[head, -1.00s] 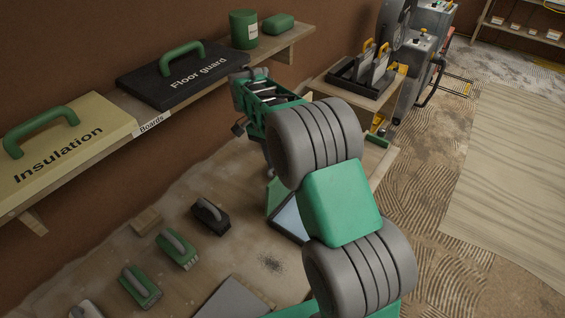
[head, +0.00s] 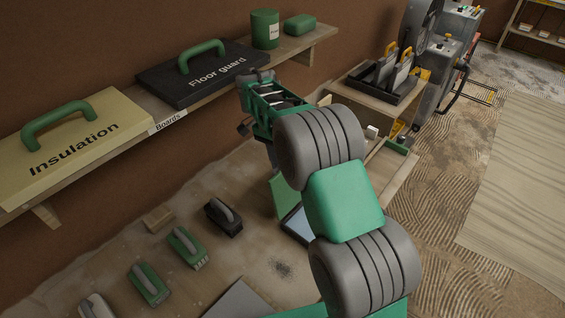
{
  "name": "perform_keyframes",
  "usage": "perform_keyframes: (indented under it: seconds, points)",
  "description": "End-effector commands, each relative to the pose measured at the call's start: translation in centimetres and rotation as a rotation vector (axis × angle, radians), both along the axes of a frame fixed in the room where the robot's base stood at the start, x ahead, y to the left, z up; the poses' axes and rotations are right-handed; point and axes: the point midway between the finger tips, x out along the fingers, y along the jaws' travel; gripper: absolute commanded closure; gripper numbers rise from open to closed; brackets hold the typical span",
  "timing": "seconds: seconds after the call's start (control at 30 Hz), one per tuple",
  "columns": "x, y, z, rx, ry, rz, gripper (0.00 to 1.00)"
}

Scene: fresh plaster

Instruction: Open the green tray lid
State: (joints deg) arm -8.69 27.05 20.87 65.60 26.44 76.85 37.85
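A green panel (head: 281,197) stands tilted up beside a dark-rimmed tray (head: 297,226) with a pale blue inside on the bench. It looks like the green tray lid, partly raised, but my arm hides much of the tray and the panel's edges. My gripper (head: 272,158) is at the far end of my arm, just above the panel. Its fingertips are mostly hidden behind my arm, so I cannot see whether they touch the lid or are open.
Several handled floats (head: 186,247) and a small wooden block (head: 158,219) lie on the bench at left. A wall shelf holds an insulation board (head: 75,145), a black floor guard board (head: 205,77) and a green tin (head: 265,30). A dark rack (head: 376,84) stands at right.

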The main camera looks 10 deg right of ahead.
Motion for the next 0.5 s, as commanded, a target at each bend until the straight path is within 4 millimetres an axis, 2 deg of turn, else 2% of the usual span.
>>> perform_keyframes:
  seconds: [0.1,0.13,0.27,0.5]
  points:
    - [0.30,0.47,-0.38,0.001,-0.008,0.020,1.00]
    - [0.30,0.46,-0.37,0.001,-0.008,0.020,0.78]
    - [0.27,0.24,-0.30,0.001,-0.007,0.015,0.68]
    - [0.30,-0.26,-0.10,0.001,-0.009,0.005,0.66]
